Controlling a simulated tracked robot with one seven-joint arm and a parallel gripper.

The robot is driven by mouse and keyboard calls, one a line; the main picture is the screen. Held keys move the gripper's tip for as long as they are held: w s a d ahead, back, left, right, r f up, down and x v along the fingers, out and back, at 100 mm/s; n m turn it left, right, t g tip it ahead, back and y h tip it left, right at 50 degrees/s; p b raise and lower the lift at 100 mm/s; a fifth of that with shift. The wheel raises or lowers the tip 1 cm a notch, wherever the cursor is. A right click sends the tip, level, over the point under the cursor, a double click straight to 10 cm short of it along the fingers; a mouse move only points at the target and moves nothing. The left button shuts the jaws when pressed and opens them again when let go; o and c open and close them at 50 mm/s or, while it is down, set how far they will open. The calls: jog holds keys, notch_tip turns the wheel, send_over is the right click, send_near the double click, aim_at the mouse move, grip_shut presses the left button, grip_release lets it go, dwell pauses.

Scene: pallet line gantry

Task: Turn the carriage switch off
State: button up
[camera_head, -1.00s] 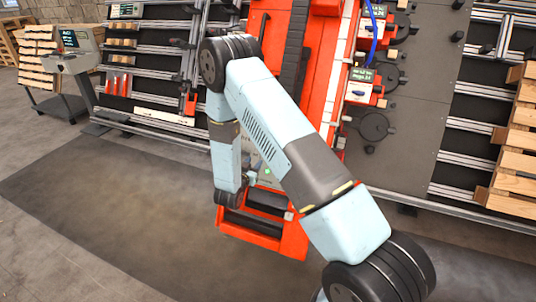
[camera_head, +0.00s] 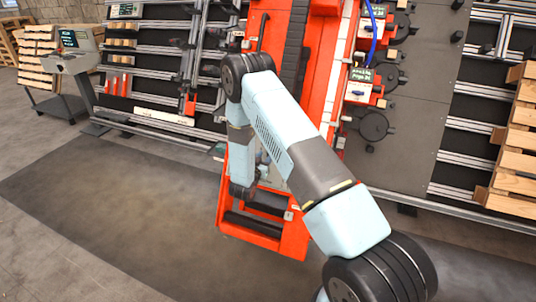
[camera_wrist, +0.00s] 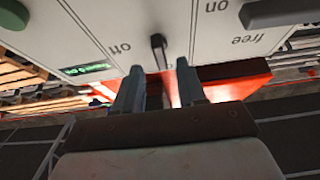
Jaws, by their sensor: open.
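In the wrist view, a pale control panel (camera_wrist: 85,22) fills the top, with its lettering upside down. A dark switch lever (camera_wrist: 158,45) stands on it between the words "off" and "on". My gripper (camera_wrist: 160,66) is open, with one fingertip on each side of the lever's near end in the picture. I cannot tell whether a finger touches the lever. In the head view, my arm covers most of the panel and the gripper, low in front of the red gantry carriage (camera_head: 326,62).
A console on a stand (camera_head: 72,60) is at the left. Wooden pallets (camera_head: 512,150) stand at the right. The front floor is clear.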

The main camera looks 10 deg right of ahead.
jog(key=shift+x, duration=1.7)
